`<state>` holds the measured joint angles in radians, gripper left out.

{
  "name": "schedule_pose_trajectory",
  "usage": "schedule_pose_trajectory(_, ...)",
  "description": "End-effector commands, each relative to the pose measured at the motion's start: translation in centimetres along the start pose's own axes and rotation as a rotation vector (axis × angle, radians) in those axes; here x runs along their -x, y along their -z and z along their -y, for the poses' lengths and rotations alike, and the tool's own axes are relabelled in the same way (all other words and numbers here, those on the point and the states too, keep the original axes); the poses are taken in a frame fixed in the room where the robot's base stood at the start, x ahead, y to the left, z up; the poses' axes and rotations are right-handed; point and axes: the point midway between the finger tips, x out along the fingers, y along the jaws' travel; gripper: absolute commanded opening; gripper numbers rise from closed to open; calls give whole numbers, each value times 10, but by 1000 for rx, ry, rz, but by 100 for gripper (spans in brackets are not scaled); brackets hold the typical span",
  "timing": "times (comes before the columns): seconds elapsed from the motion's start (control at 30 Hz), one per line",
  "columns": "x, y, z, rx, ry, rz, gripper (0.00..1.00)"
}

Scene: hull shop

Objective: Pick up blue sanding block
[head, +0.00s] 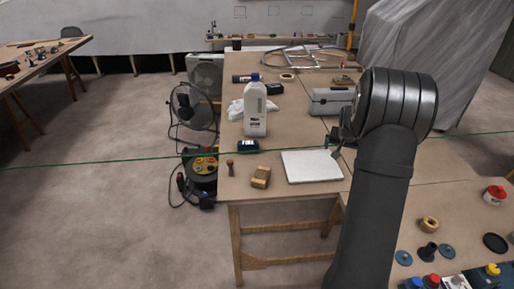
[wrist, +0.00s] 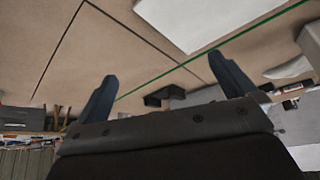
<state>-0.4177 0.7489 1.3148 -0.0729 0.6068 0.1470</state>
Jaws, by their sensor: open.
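A small dark blue block (head: 248,146), which looks like the blue sanding block, lies on the workbench (head: 268,205) at the foot of a white bottle. My gripper (head: 338,146) is to the right of it, above the bench near the white board, and is partly hidden by my arm. In the wrist view my gripper (wrist: 160,85) shows two dark fingers spread apart with nothing held between them. I cannot make out the blue block for sure in the wrist view.
The white bottle (head: 255,108) stands tall right behind the block. A tan block (head: 261,177) and a white board (head: 312,167) lie nearer the front edge. A grey box (head: 330,101) stands farther back. A green line (head: 120,159) crosses the view.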

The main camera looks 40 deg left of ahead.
Motion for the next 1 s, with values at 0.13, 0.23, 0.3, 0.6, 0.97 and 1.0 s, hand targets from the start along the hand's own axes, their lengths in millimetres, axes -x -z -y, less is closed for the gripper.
schedule_pose_trajectory(0.13,-3,16,115,133,70,-30,100)
schedule_pose_trajectory(0.23,0,16,190,216,116,-48,100)
schedule_pose_trajectory(0.3,4,13,239,269,146,-61,100)
schedule_pose_trajectory(0.6,22,-10,362,398,225,-92,100)
schedule_pose_trajectory(0.97,-19,-11,379,405,229,-93,100)
schedule_pose_trajectory(1.0,-26,-11,380,405,229,-93,100)
